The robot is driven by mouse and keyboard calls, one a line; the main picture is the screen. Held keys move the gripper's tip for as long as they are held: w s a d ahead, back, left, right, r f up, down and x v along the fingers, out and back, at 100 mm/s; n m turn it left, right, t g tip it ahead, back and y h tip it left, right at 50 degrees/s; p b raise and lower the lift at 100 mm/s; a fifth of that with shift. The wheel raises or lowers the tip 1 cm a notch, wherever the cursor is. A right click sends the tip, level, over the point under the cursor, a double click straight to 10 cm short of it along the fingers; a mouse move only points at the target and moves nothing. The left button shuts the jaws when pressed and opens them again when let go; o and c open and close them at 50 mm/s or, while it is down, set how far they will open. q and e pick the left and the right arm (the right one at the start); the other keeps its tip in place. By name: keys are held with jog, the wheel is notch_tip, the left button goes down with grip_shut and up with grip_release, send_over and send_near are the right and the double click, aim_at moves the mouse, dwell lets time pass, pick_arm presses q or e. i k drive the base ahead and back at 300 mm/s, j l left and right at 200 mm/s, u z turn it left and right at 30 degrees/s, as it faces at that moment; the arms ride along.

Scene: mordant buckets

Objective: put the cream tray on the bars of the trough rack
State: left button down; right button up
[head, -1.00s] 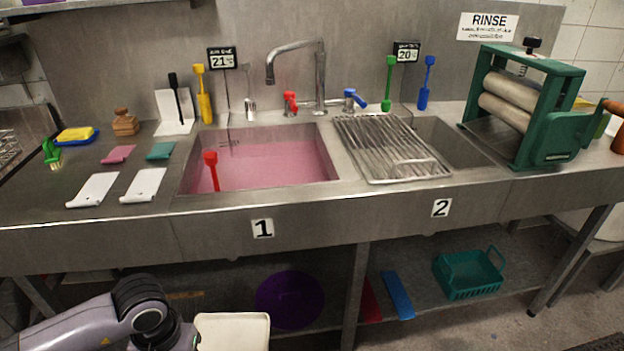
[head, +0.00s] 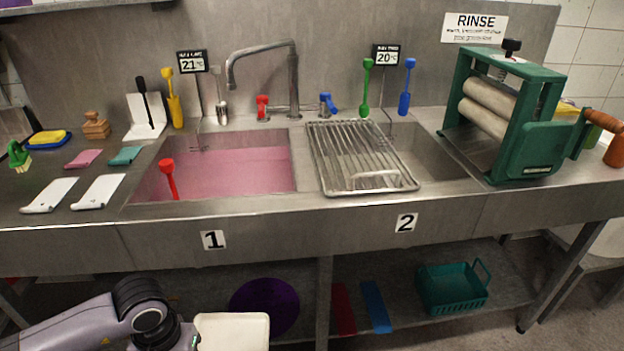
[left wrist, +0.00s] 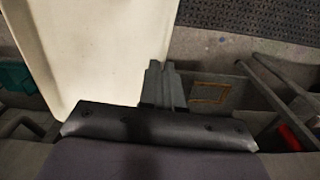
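The cream tray (head: 232,331) is at the bottom of the head view, low in front of the sink unit and cut off by the picture edge. It fills the upper left of the left wrist view (left wrist: 95,55). My left gripper (left wrist: 160,85) is shut on the tray's edge; its fingertips are partly hidden there. The trough rack (head: 362,157), with metal bars, lies across trough 2, covering its left part. Its bars are bare except for a bent wire piece at the front. My right gripper is in neither view.
Trough 1 (head: 225,165) holds pink liquid and a red-handled tool (head: 168,180). The tap (head: 290,75) stands behind, between the troughs. A green wringer (head: 530,110) stands right of the rack. A teal basket (head: 450,290) and a purple disc (head: 264,305) are on the lower shelf.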

aim_at(359, 158)
jog(key=i+l, duration=0.1)
jog(key=l, duration=0.45)
jog(key=i+l+u, duration=0.1)
jog(key=l, duration=1)
jog(key=i+j+u, duration=0.05)
